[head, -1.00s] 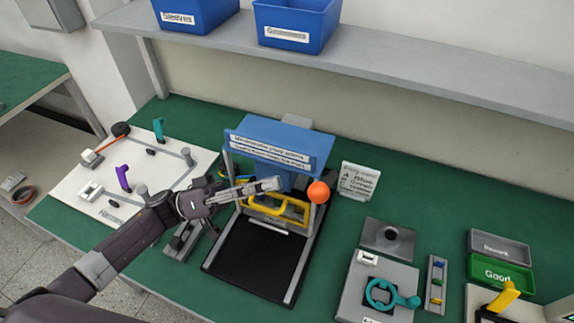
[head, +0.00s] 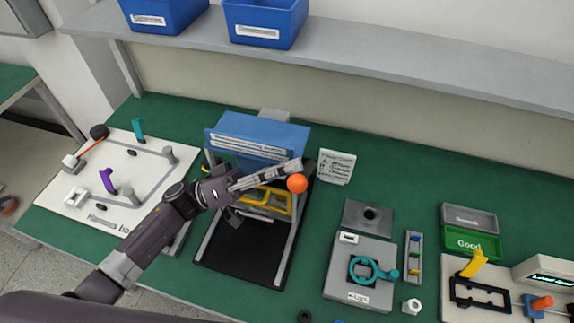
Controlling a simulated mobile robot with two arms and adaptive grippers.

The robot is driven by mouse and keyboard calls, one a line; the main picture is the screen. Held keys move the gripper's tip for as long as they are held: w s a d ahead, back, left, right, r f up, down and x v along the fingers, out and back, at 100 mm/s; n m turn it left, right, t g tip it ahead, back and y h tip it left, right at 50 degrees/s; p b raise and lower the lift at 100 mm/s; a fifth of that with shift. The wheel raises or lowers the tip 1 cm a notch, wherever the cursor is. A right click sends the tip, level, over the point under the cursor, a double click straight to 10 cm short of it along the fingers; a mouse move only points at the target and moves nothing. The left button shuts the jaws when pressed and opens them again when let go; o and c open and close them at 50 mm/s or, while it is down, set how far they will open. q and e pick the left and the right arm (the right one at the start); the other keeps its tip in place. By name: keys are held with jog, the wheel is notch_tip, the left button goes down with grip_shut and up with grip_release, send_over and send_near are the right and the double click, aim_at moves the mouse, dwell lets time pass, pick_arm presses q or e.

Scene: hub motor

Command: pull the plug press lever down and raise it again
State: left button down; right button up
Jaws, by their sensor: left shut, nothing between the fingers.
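The plug press has a blue top (head: 262,132) with a label on its front, grey side rails and a black base (head: 240,250). The orange ball knob (head: 297,184) of its lever is at the press's right side, below the blue top. My left gripper (head: 298,167) is shut and empty. Its fingers reach across the front of the press from the left, with the tips just above the knob. I cannot tell if they touch it. The lever's arm is mostly hidden. A yellow frame (head: 278,202) shows inside the press, below the fingers. My right gripper is not in view.
A white sign (head: 337,167) stands right of the press. A grey fixture with a teal ring (head: 360,272) lies further right, near the grey and green bins (head: 472,241). A white harness board (head: 120,165) is at the left. A shelf (head: 330,62) with blue bins runs above the bench.

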pick_arm(q)
jog(key=s+f+m+g+h+b, duration=0.1)
jog(key=s+f+m+g+b, duration=0.3)
jog(key=b, duration=0.7)
notch_tip(320, 180, down, 4)
jog(key=m, duration=0.2)
jog(key=shift+a+m+h, duration=0.3)
jog(key=shift+a, duration=0.1)
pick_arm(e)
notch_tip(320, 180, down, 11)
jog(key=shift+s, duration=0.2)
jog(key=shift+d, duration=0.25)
